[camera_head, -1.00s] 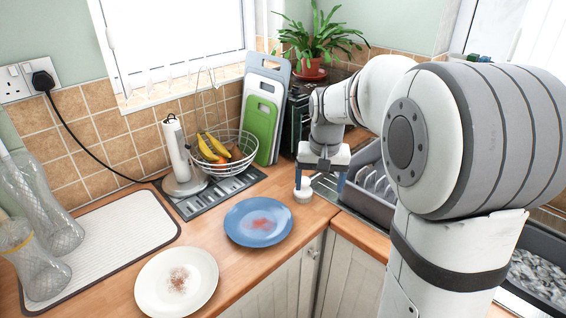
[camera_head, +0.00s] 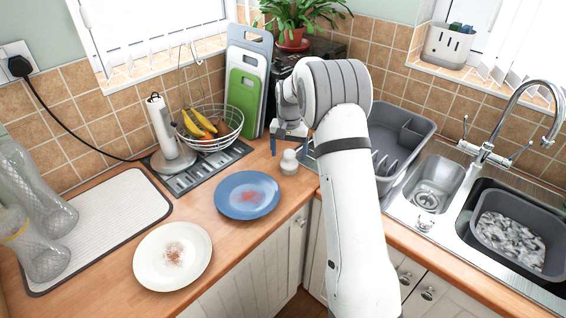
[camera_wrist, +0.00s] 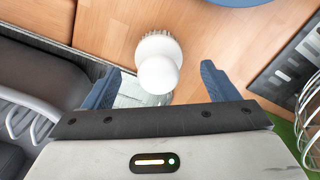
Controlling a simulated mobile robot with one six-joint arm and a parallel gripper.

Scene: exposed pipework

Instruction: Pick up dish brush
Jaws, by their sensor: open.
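The dish brush (camera_head: 289,162) is a small white piece with a round knob, standing on the wooden worktop by the corner, right of the blue plate. In the wrist view its white knob (camera_wrist: 158,75) faces the camera, with pale bristles showing at its far edge. My gripper (camera_head: 290,147) is open, just behind and above the brush in the head view. In the wrist view its two blue fingers stand apart, one on each side of the knob, with clear gaps. I cannot tell the exact height between fingertips and brush.
A blue plate (camera_head: 233,202) and a white plate (camera_head: 145,270), both soiled, lie on the worktop. A wire fruit basket (camera_head: 233,128) and chopping boards (camera_head: 262,85) stand behind. A grey dish rack (camera_head: 417,122) and the sink (camera_head: 440,180) are to the right.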

